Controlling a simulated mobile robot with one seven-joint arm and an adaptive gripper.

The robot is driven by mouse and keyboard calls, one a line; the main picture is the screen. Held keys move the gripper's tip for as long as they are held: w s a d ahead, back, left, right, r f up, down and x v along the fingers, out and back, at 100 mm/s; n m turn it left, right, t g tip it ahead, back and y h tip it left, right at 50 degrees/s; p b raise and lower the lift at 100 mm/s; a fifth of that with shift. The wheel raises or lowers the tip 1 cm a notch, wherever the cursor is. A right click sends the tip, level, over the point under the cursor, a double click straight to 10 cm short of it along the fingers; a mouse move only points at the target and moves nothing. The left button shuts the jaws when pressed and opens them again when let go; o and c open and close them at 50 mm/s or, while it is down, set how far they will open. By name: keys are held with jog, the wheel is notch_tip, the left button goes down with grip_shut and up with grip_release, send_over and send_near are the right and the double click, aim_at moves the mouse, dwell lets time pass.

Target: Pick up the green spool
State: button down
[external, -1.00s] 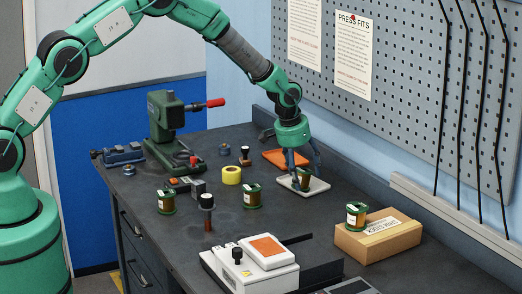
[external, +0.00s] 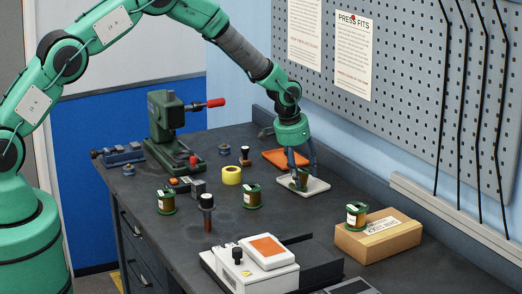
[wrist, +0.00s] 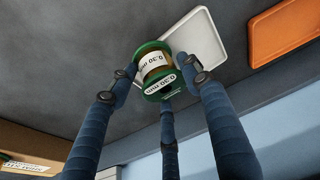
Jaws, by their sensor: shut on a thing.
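A green-flanged spool (external: 299,181) with copper-coloured winding and a white "0.30 mm" label is between the fingers of my gripper (external: 303,170), at the white tray (external: 317,187). The wrist view shows the spool (wrist: 155,69) among three blue fingers of my gripper (wrist: 158,85), with the white tray (wrist: 205,38) just beyond it. My gripper is shut on this spool. I cannot tell whether the spool touches the tray. Similar green spools stand on the bench, one at the left (external: 166,201) and one in the middle (external: 252,195). Another (external: 357,215) stands on a cardboard box (external: 378,240).
An orange tray (external: 284,159) lies behind the white tray. A yellow tape roll (external: 231,175), a dark-handled tool (external: 207,212) and a green press (external: 168,130) are to the left. A white device with an orange top (external: 262,263) is in front. The pegboard wall (external: 410,90) rises behind.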

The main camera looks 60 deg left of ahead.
aim_at(302, 168)
notch_tip(302, 168, up, 10)
jog(key=shift+w+f, duration=0.1)
jog(key=shift+w, duration=0.05)
dwell(0.3)
jog(key=shift+w+a, duration=0.1)
jog(key=shift+w, duration=0.05)
dwell(0.6)
jog(key=shift+w+a+f+t+b, duration=0.25)
jog(key=shift+t+b, duration=0.15)
jog(key=shift+b, duration=0.5)
jog(key=w+a+t+b, duration=0.1)
jog(key=b, duration=0.2)
jog(key=shift+a, duration=0.1)
jog(key=shift+w+a+r+t+b, duration=0.15)
jog(key=shift+a+t+b, duration=0.15)
jog(key=shift+t+b, duration=0.25)
jog(key=shift+f+b, duration=0.35)
jog(key=shift+f, duration=2.15)
